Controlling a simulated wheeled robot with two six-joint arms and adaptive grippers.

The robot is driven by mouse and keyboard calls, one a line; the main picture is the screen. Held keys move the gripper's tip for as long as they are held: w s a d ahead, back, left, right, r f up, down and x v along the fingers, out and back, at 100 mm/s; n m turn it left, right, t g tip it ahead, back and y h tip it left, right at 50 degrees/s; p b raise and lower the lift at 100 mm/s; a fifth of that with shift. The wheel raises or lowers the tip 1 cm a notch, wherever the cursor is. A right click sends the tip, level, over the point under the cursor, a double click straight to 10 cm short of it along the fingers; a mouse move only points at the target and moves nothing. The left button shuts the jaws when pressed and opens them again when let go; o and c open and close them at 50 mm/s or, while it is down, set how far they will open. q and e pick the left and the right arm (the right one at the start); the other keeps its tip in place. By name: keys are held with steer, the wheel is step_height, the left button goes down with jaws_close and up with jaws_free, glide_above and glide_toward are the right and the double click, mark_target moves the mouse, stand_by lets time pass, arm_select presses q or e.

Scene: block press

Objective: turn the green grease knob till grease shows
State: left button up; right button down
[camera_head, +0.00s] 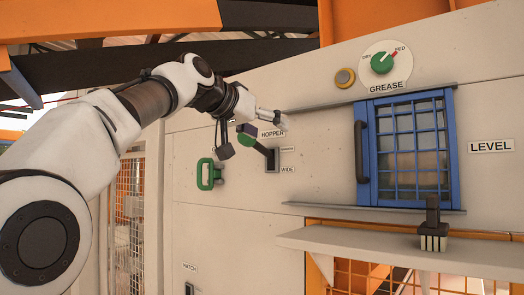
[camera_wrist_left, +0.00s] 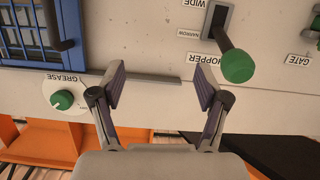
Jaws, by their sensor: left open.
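The green grease knob (camera_head: 382,63) sits on a round white dial above the GREASE label at the upper right of the head view. The dial's words look like DRY at left and FED at right, with a red mark at the knob's upper right. The knob also shows at the left of the upside-down wrist view (camera_wrist_left: 62,100). My left gripper (camera_head: 265,125) is open and empty in front of the panel near the HOPPER label, well left of and below the knob. Its spread fingers show in the wrist view (camera_wrist_left: 160,82). My right gripper is out of view.
A hopper lever with a green end (camera_wrist_left: 238,66) stands out close to my left gripper. A green handle (camera_head: 208,174) and a shelf (camera_head: 365,243) holding a black-handled brush-like thing (camera_head: 432,215) are lower.

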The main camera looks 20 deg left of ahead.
arm_select(q)
steer(key=shift+g, duration=0.3)
steer(key=f, duration=0.1)
steer(key=w+f, duration=0.1)
steer(key=f, duration=0.1)
steer(key=w+f, duration=0.1)
steer(key=shift+w+a+f, duration=0.2)
steer(key=shift+a, duration=0.1)
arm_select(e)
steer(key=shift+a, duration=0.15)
arm_select(q)
steer(key=shift+a, duration=0.2)
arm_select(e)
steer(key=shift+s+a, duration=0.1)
